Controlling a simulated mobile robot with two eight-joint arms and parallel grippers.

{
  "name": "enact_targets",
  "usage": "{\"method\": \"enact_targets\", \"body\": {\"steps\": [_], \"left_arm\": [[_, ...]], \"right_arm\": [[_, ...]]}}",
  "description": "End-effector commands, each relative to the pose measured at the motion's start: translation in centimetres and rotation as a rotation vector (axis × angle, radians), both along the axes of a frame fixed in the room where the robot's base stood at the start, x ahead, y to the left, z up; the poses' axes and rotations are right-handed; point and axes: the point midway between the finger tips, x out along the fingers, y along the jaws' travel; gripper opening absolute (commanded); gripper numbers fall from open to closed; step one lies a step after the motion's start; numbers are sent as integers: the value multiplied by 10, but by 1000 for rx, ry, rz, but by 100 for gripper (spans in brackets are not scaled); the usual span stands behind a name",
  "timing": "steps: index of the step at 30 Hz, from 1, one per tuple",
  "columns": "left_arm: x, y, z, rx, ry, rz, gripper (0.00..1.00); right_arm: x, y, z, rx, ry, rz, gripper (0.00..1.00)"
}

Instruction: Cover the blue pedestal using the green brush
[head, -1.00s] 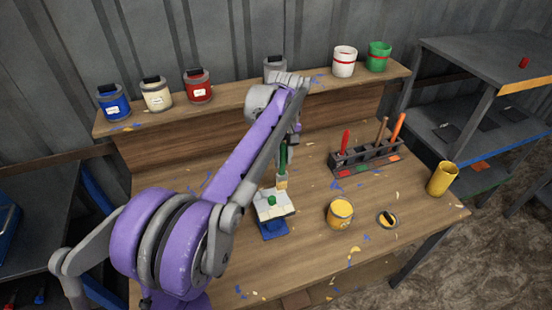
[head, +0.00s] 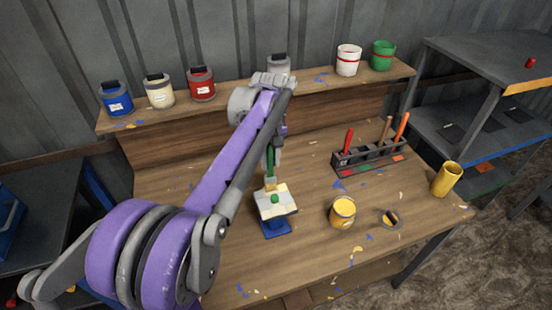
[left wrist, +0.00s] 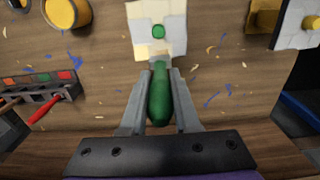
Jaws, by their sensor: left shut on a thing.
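The blue pedestal (head: 277,231) stands on the workbench, with a square, mostly white and pale-cream top piece (head: 275,209) bearing a green knob. That top also shows in the left wrist view (left wrist: 143,42), with a cream left part and a whiter area around the knob. My left gripper (head: 274,152) is shut on the green brush (head: 269,160), handle up and bristles down, at the pedestal top's far edge. In the left wrist view, the green handle (left wrist: 160,97) lies between my fingers (left wrist: 159,80); whether the bristles touch is unclear. My right gripper is out of view.
An open yellow paint can (head: 342,213) and its lid (head: 391,218) stand right of the pedestal. A tool rack (head: 350,168) and a yellow cup (head: 446,179) are farther right. Paint cans line the back shelf (head: 240,88). Another white-topped piece (left wrist: 296,36) shows in the left wrist view.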

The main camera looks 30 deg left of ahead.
Motion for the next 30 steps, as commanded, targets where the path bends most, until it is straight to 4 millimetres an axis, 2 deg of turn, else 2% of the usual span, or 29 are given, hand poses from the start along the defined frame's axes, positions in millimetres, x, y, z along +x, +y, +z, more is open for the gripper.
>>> {"method": "enact_targets", "body": {"steps": [22,30], "left_arm": [[-34,29,0,-1,-1,1,0],[-37,31,0,-1,-1,0,0]], "right_arm": [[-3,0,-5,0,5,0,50],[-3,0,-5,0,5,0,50]]}}
